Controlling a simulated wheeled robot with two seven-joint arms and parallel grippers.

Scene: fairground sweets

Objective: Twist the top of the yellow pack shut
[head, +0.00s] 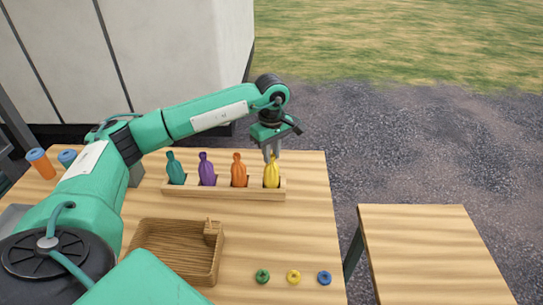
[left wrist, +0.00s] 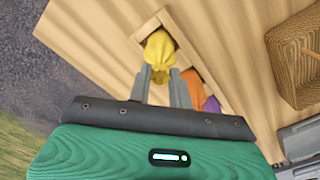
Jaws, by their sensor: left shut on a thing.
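The yellow pack (head: 271,175) stands upright at the right end of a wooden rack (head: 225,193), in its own slot. My left gripper (head: 272,155) comes down on it from above and is shut on its top. In the left wrist view the yellow pack (left wrist: 159,52) shows beyond the fingertips (left wrist: 160,75), and its gathered top lies between the two fingers. The rack hides the pack's lower part in the head view. My right gripper is in neither view.
Teal (head: 175,168), purple (head: 207,169) and orange (head: 239,170) packs stand left of the yellow one. A wooden tray (head: 150,262) lies in front. Green (head: 262,275), yellow (head: 293,276) and blue (head: 324,278) rings lie at the table's front right. Another table (head: 430,250) stands right, across a gap.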

